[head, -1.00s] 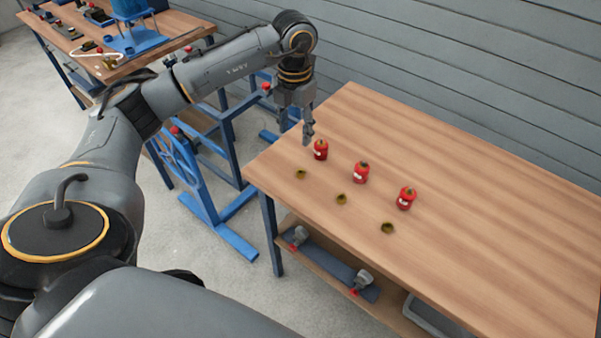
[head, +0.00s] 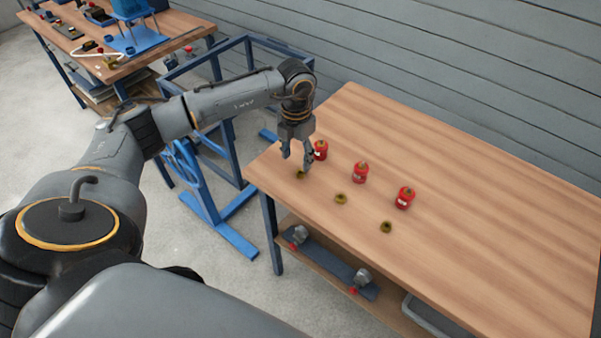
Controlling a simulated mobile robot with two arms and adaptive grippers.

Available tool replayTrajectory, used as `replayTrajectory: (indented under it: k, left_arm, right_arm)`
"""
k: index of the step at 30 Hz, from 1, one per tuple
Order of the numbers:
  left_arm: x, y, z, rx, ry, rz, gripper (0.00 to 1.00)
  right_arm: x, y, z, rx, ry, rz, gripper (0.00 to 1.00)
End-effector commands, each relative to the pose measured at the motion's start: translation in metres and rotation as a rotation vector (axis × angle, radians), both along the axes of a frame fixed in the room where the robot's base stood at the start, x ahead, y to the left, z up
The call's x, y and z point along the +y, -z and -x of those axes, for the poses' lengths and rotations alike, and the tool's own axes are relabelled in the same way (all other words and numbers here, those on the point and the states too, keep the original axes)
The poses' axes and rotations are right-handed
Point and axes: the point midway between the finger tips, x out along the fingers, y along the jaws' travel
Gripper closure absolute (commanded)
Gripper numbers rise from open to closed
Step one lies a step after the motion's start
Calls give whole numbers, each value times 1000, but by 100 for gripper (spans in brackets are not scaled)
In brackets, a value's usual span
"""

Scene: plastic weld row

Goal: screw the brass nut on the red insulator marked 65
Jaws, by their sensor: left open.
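Three red insulators stand upright in a slanting row on the wooden table: a left one (head: 320,150), a middle one (head: 360,173) and a right one (head: 404,198). Each has a pale label, too small to read, so I cannot tell which is marked 65. Three brass nuts lie in front of them: a left one (head: 300,175), a middle one (head: 341,198) and a right one (head: 386,227). My left gripper (head: 297,166) is open and points down, just above the left nut, beside the left insulator. My right gripper is not in view.
The wooden table (head: 500,230) is bare to the right and behind the row. A shelf below it holds a dark bar with clamps (head: 340,272). A blue frame (head: 215,205) stands left of the table; another cluttered bench (head: 180,28) is behind.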

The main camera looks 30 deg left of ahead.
Motion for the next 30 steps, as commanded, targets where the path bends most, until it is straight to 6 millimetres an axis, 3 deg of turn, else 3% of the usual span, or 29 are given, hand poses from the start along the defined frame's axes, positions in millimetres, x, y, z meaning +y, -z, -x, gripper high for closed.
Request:
replayTrajectory:
  k: [12, 24, 30]
  left_arm:
    - [-7, 47, -8, 2, 0, 1, 48]
    - [-6, 52, -9, 0, 0, 0, 48]
    - [-6, 52, -8, 0, 0, 0, 89]
  right_arm:
    - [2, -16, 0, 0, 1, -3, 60]
    - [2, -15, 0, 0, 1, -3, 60]
    - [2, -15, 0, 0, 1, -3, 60]
